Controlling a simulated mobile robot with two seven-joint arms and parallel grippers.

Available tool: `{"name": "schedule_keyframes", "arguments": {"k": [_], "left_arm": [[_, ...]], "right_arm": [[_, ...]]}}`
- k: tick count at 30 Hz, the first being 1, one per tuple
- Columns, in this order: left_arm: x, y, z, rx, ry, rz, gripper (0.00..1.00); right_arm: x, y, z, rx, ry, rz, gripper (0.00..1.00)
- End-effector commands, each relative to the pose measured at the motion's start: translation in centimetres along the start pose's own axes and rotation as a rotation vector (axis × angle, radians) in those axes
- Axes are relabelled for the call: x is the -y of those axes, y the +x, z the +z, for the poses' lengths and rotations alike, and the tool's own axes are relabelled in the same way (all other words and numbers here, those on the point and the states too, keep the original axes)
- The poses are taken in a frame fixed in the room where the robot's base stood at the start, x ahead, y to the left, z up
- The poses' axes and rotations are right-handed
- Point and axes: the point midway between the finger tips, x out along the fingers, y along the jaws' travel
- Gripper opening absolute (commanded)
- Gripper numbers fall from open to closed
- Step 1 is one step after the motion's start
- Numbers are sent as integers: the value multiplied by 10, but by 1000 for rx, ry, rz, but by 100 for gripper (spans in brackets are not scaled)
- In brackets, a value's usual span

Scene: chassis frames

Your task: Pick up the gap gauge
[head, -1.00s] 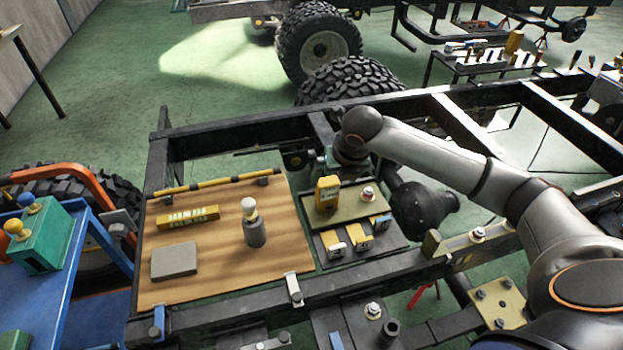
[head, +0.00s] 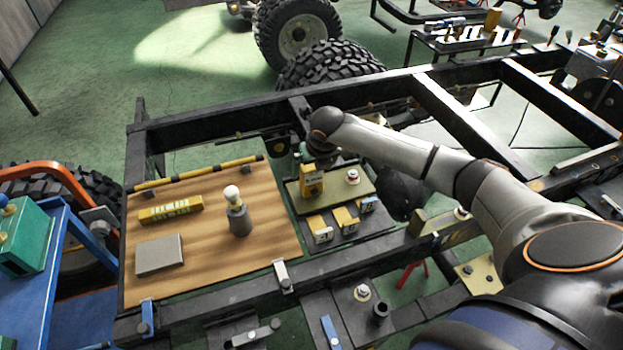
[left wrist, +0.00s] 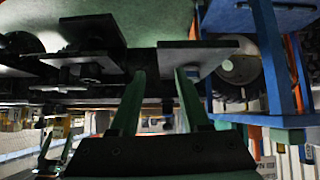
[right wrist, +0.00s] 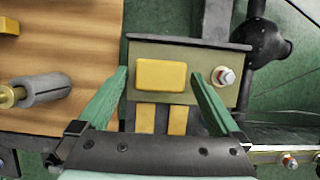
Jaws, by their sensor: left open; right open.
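An upright yellow device, which looks like the gap gauge (head: 312,181), stands on an olive plate (head: 345,192) beside the wooden board. In the right wrist view the yellow gauge (right wrist: 160,71) shows from above as a rounded block. My right gripper (right wrist: 160,77) is open, with its green fingers apart on either side of the gauge in that picture. I cannot tell how far above it they are. In the head view my right wrist is just behind the gauge and the fingertips are mostly hidden. My left gripper (left wrist: 160,73) is open and empty, outside the head view.
A bolt with a red ring (head: 352,176) stands close right of the gauge. Several yellow-grey blocks (head: 320,230) sit in front. The wooden board (head: 200,255) holds a grey cylinder (head: 239,220), a yellow block (head: 171,210) and a grey slab (head: 159,255). Black frame rails surround it.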

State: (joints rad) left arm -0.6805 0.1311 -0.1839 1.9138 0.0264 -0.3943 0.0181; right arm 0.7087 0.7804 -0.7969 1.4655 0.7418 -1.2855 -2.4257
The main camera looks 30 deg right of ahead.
Motion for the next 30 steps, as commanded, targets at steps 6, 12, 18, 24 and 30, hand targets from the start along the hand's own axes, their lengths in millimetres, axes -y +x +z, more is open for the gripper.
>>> {"name": "schedule_keyframes", "arguments": {"k": [6,12,18,24,30], "left_arm": [[0,2,2,0,0,0,46],[0,2,2,0,0,0,46],[0,2,2,-1,0,0,46],[0,2,1,-1,0,0,46],[0,2,1,-1,1,0,46]], "right_arm": [[0,22,0,1,-1,0,100],[0,23,0,2,-2,0,100],[0,22,0,2,-1,0,82],[0,22,0,2,-1,0,60],[0,22,0,2,0,0,37]]}}
